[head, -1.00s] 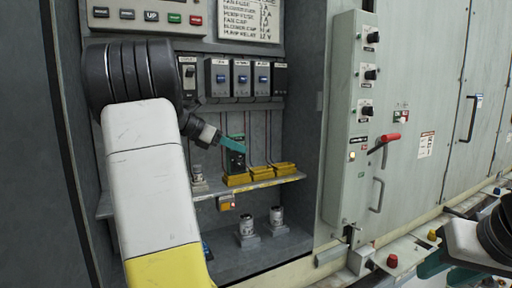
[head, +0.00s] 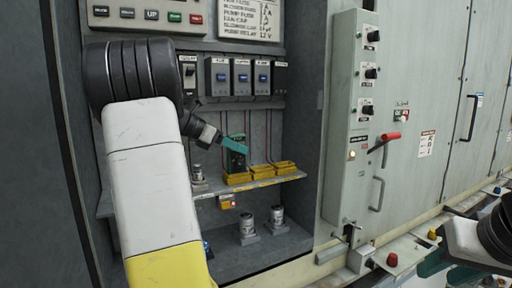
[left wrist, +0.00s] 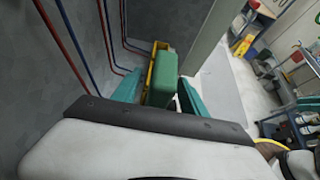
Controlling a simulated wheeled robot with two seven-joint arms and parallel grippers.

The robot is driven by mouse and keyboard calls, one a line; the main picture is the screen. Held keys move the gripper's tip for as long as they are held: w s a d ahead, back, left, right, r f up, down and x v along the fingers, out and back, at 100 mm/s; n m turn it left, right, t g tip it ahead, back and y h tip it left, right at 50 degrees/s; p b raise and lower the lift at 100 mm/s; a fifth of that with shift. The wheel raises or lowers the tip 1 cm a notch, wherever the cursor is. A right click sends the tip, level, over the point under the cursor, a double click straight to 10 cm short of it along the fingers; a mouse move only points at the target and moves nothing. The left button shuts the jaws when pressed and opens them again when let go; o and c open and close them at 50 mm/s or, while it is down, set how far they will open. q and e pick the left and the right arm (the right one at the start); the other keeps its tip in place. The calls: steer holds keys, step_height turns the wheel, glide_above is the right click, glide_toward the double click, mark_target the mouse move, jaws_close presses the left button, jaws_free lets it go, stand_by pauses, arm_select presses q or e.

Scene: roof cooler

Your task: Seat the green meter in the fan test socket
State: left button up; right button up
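The green meter (head: 237,161), dark-faced in the head view, stands upright at the left yellow holder on the shelf. Its lower end is at this holder (head: 237,179); I cannot tell how deep it sits. In the left wrist view the green meter (left wrist: 163,78) is between my left gripper's teal fingers (left wrist: 160,92), with a yellow strip showing between it and the left finger. My left gripper (head: 234,143) is around the meter's top, apparently slightly open. My right gripper (head: 436,262) is partly visible at lower right, far from the shelf; its opening is unclear.
More yellow holders (head: 285,168) stand to the right on the shelf (head: 262,184). Breakers (head: 241,77) and hanging wires are above. A small yellow box with a red lamp (head: 228,202) is under the shelf edge. Grey canisters (head: 247,222) stand below. A control panel (head: 352,120) flanks the right.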

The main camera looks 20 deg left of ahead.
arm_select(q)
steer(key=shift+a, duration=0.1)
steer(key=v, duration=0.7)
steer(key=shift+s+a+r, duration=0.15)
steer(key=shift+s+a, duration=0.05)
steer(key=shift+s, duration=0.05)
steer(key=shift+s, duration=0.1)
